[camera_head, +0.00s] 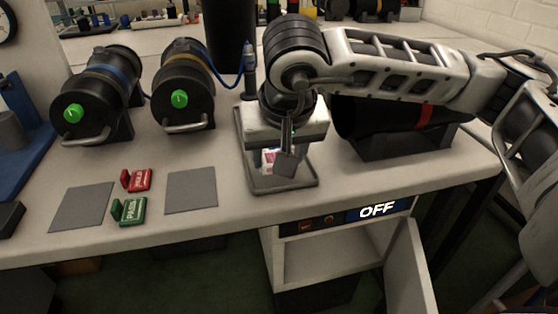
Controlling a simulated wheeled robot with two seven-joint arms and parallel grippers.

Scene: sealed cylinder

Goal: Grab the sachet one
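My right arm reaches in from the right, and its gripper (284,160) points down over a grey metal tray (300,185) on the bench. A small white sachet-like packet with red and pink print (268,161) shows just left of the dark fingertip, within the tray outline. The finger and the gripper body hide part of it. I cannot tell whether the fingers touch it or how far apart they are. Only one fingertip shows clearly. My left gripper is not in view.
Red (137,180) and green (130,210) tags sit between two grey mats (82,207) (191,190). An open cabinet (330,255) marked OFF is below.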

